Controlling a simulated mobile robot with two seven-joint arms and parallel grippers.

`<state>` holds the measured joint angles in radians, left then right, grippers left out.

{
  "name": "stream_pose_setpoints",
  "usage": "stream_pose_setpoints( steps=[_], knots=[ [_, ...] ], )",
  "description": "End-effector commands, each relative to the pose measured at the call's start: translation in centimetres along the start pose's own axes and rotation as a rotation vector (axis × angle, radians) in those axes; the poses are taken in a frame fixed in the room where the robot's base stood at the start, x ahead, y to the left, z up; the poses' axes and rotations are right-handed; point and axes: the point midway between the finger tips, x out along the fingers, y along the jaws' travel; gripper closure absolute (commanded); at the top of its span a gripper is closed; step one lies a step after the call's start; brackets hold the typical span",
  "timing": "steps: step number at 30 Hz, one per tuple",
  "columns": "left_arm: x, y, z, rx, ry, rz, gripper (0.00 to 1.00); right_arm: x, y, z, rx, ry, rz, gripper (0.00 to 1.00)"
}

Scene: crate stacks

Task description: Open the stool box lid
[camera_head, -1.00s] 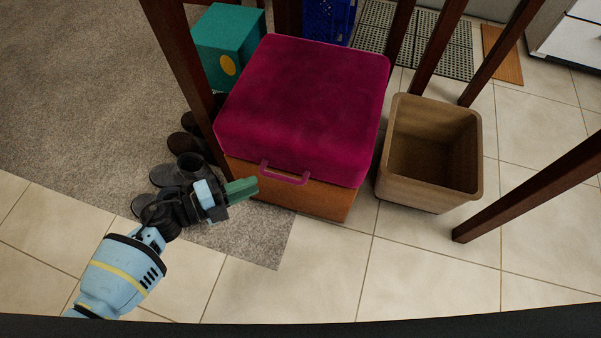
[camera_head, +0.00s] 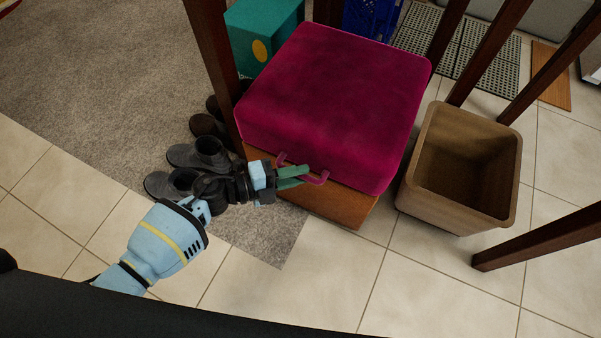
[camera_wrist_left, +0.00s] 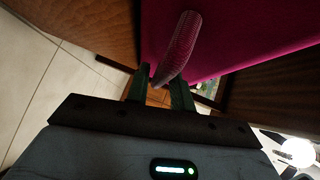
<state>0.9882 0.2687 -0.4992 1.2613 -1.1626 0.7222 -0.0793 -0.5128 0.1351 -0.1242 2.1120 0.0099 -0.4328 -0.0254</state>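The stool box has a magenta padded lid (camera_head: 335,95) that lies shut on its orange-brown wooden body (camera_head: 345,205). A pink loop handle (camera_head: 318,180) sticks out from the lid's near edge; it also shows in the left wrist view (camera_wrist_left: 186,45). My left gripper (camera_head: 304,176) is at the handle. In the left wrist view, its two green fingers (camera_wrist_left: 161,88) stand apart, with the handle's near part between or just above their tips. I cannot tell whether they touch it. My right gripper is not in view.
A brown open bin (camera_head: 412,190) stands close to the right of the stool box. Dark wooden legs (camera_head: 213,70) rise around it. Several dark shoes (camera_head: 205,153) lie on the left, near my left arm. A teal box (camera_head: 250,30) stands behind. Tiled floor in front is clear.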

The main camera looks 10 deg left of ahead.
Motion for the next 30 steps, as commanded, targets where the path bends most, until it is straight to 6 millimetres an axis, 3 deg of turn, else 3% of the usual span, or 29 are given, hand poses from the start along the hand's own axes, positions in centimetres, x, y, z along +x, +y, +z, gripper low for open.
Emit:
stream_pose_setpoints(
  steps=[12, 18, 30],
  knots=[
    [1.08, -0.04, -0.03, 0.0, 0.001, 0.0, 0.77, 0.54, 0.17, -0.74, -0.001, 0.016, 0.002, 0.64],
    [1.06, -0.04, -0.03, 0.0, 0.001, 0.0, 1.0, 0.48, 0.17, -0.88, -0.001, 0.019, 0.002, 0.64],
    [0.99, -0.35, -0.09, -0.003, 0.001, 0.003, 1.0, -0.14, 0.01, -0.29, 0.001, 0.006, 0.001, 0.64]
  ],
)
